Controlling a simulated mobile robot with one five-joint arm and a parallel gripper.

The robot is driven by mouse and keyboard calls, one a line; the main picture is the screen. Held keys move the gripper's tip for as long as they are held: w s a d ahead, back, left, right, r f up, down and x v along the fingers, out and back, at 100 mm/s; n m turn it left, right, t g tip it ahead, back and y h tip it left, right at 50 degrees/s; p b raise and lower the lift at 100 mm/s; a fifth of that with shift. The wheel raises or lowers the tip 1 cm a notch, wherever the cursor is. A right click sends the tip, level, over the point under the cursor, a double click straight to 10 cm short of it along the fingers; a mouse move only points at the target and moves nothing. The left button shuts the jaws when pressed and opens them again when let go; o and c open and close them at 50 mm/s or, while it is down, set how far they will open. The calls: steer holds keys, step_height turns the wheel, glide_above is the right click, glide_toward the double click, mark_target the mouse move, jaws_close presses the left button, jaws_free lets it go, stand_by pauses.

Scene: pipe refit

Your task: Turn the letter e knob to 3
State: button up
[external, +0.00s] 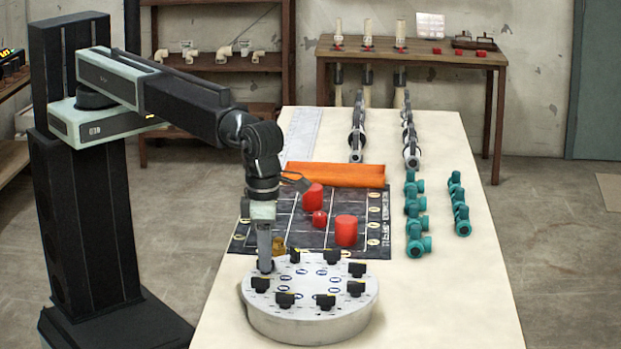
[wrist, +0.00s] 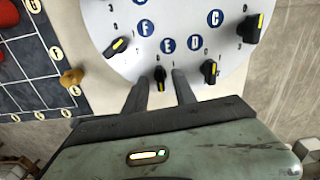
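A round grey-white dial plate (external: 310,318) sits on the table, carrying several black knobs around its rim. In the wrist view, the plate (wrist: 180,15) shows blue letter discs, including F, E, D and C. The letter E knob (wrist: 160,75) is black with a yellow pointer mark and stands by the E disc (wrist: 168,45). My gripper (wrist: 159,80) is open, with one finger on each side of this knob and a gap to each. In the external view my gripper (external: 265,266) points down at the plate's left rim. The number the pointer marks is too small to read.
Neighbouring knobs F (wrist: 118,46) and D (wrist: 208,70) stand close on either side. A small brass piece (external: 279,245) lies beside the plate. Beyond it are a dark grid mat (external: 330,222) with red cylinders and several teal valves (external: 416,225). The table's right front is clear.

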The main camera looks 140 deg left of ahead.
step_height(320, 180, up, 8)
steer(key=p, duration=0.7)
steer(key=shift+p, duration=0.4)
steer(key=shift+f, duration=0.15)
steer(key=shift+o, duration=0.4)
steer(key=o, duration=0.4)
steer(key=n, duration=0.7)
steer(key=shift+n, duration=0.3)
steer(key=n, duration=0.9)
step_height(320, 180, down, 8)
steer(key=b, duration=0.8)
